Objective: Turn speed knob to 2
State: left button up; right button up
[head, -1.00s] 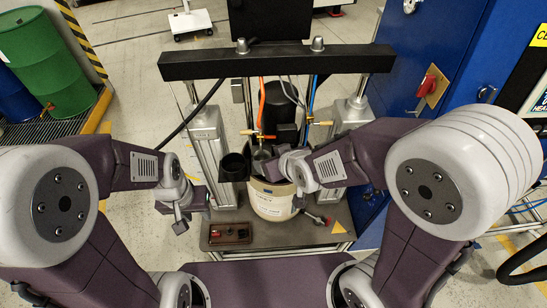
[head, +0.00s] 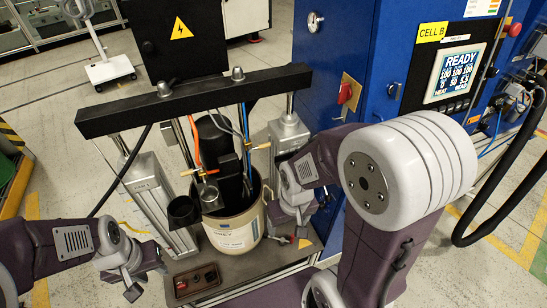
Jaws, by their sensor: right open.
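I cannot make out a speed knob with certainty. A red rotary switch (head: 345,93) on a tan plate sits on the side of the blue cabinet (head: 335,50).
A black crossbar (head: 195,98) on two posts spans the pump above the drum. The cabinet carries a display (head: 455,72) reading READY. A black hose (head: 500,190) loops at the right. Open floor lies at the left.

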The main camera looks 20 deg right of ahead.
aim_at(491, 72)
jog(key=l+z, duration=0.1)
jog(key=z, duration=1.9)
